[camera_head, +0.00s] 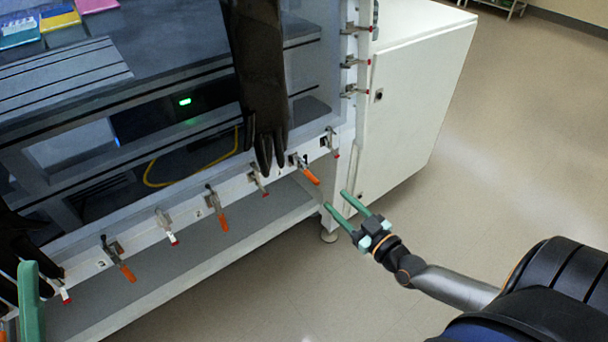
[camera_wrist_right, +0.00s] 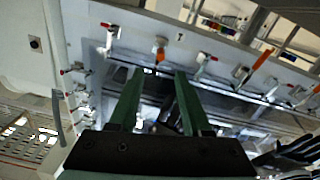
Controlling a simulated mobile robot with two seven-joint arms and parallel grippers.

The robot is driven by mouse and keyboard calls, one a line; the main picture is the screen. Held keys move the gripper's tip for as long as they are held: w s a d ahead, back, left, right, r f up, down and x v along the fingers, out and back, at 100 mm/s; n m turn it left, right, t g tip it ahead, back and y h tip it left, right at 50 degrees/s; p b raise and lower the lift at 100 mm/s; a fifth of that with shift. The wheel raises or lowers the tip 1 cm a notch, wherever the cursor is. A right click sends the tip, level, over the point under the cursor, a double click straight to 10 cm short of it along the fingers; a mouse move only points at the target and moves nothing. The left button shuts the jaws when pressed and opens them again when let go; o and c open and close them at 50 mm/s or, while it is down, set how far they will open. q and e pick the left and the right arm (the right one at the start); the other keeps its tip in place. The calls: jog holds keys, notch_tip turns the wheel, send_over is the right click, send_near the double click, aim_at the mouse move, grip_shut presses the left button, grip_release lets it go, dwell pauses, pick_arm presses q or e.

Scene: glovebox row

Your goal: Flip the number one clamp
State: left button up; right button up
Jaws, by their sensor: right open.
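The number one clamp (camera_head: 309,174) has an orange handle and sits on the white front rail, near the lower right corner of the glovebox. Its handle hangs down and to the right. In the right wrist view the clamp (camera_wrist_right: 160,50) shows just past the fingertips, roughly centred between them, with a "1" mark beside it. My right gripper (camera_head: 337,200) is open and empty, with green fingers, to the lower right of the clamp and apart from it. A green finger of my left gripper (camera_head: 30,300) shows at the lower left; the rest is cut off.
Other clamps line the rail, including a red-tipped one (camera_head: 331,142) to the right and an orange one (camera_head: 218,208) to the left. A black glove (camera_head: 262,80) hangs close above the number one clamp. A white cabinet (camera_head: 415,95) stands at the right. Open floor lies right.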

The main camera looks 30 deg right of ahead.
aim_at(315, 179)
jog(key=w+b, duration=0.1)
jog(key=w, duration=0.2)
jog(key=w+b, duration=0.1)
jog(key=w, duration=0.2)
jog(key=w+b, duration=0.1)
jog(key=w, duration=0.2)
jog(key=shift+w+a, duration=0.35)
jog(key=shift+w, duration=0.05)
pick_arm(q)
jog(key=shift+d+f+n, duration=0.15)
jog(key=shift+f, duration=0.75)
jog(key=shift+d+f+n, duration=0.1)
jog(key=shift+f+n, duration=0.05)
jog(key=shift+f, duration=0.75)
pick_arm(e)
jog(key=shift+w+a, duration=0.1)
jog(key=shift+w, duration=0.8)
jog(key=shift+c, duration=0.3)
grip_shut()
